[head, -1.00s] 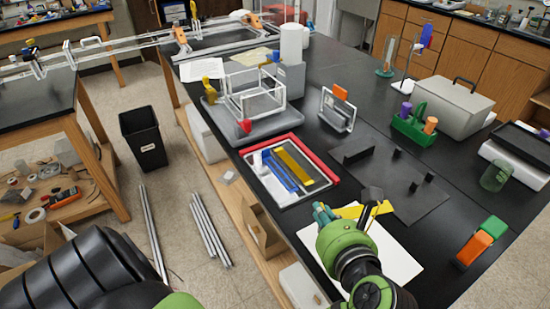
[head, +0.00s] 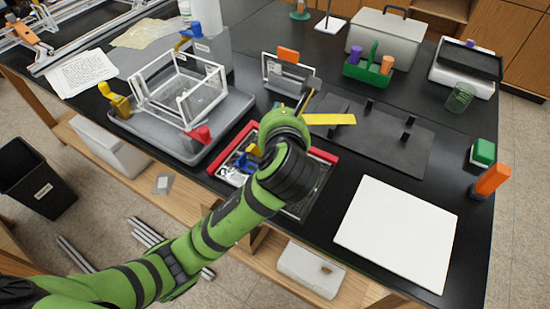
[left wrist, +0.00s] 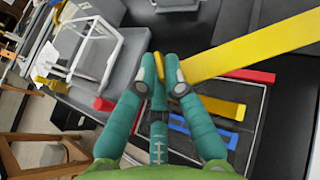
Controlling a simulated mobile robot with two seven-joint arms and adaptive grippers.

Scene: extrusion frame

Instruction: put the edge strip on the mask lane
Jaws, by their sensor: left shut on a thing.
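The yellow edge strip (head: 333,119) is held in my left gripper (head: 303,103) and sticks out to the right, over the near end of the dark plate. In the left wrist view, my teal left fingers (left wrist: 163,75) are shut on one end of the strip (left wrist: 255,48), which runs to the upper right. Below is a red-rimmed tray (head: 322,155) with a shorter yellow bar (left wrist: 218,106) and blue bars (left wrist: 207,131) in it; my arm hides much of it in the head view. No lane is clearly marked as the mask lane. My right gripper is out of view.
The dark plate (head: 385,150) with small black blocks lies right of the tray. A bare white sheet (head: 397,232) lies nearer. A white-framed box (head: 180,90) on a grey base and an upright frame (head: 290,72) stand behind. Orange (head: 492,180) and green blocks are far right.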

